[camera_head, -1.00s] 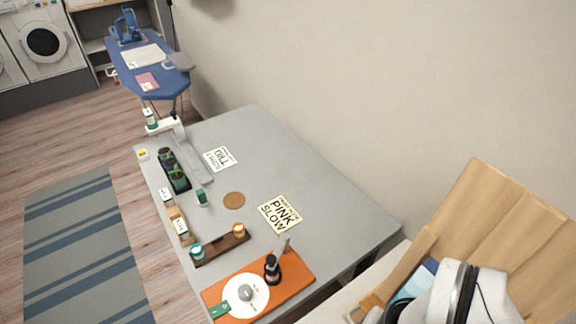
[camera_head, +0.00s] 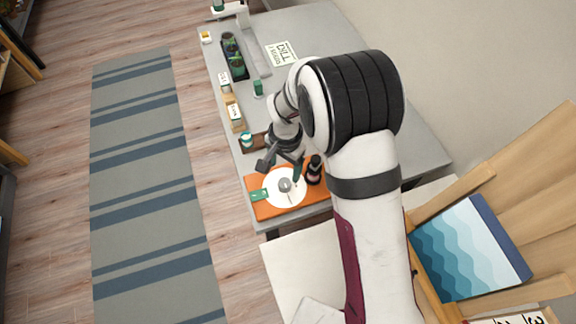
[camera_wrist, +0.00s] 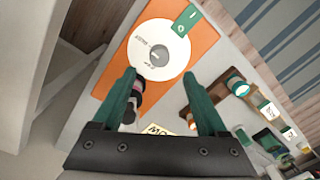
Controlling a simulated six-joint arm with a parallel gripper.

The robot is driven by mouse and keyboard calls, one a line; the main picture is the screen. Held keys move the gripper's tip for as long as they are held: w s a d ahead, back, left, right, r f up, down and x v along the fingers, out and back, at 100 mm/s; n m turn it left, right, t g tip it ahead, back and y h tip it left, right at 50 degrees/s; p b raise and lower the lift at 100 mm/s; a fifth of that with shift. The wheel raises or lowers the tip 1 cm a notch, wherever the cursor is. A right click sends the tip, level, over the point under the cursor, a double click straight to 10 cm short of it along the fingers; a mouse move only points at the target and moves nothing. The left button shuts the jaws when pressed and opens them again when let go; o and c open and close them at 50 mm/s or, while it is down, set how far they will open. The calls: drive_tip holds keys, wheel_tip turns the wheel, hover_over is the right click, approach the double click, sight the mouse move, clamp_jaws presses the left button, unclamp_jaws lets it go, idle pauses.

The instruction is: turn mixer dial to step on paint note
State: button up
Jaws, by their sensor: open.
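The mixer dial is a white disc (camera_head: 291,199) with a grey centre knob (camera_head: 285,185) on an orange board (camera_head: 262,210). In the wrist view the disc (camera_wrist: 150,32) carries small dark lettering I cannot read surely, and a green tab (camera_wrist: 186,19) lies at its edge. My gripper (camera_head: 281,170) is open and empty above the disc. In the wrist view its green fingers (camera_wrist: 160,73) stand apart, pointing toward the knob (camera_wrist: 158,55), apparently not touching it. A pale note with dark letters (camera_wrist: 160,130) is partly visible between the fingers; the "PINK SLOW" note is hidden in the head view.
A black bottle-like item (camera_head: 314,169) stands on the board right of the disc. A "DILL" note (camera_head: 282,53), planter (camera_head: 234,55) and small boxes (camera_head: 234,117) are farther back on the grey table.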

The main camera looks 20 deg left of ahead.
sight(284, 183)
wheel_tip(284, 183, down, 8)
drive_tip(key=shift+a+f, duration=0.1)
drive_tip(key=shift+f, duration=0.15)
clamp_jaws()
idle(0.3)
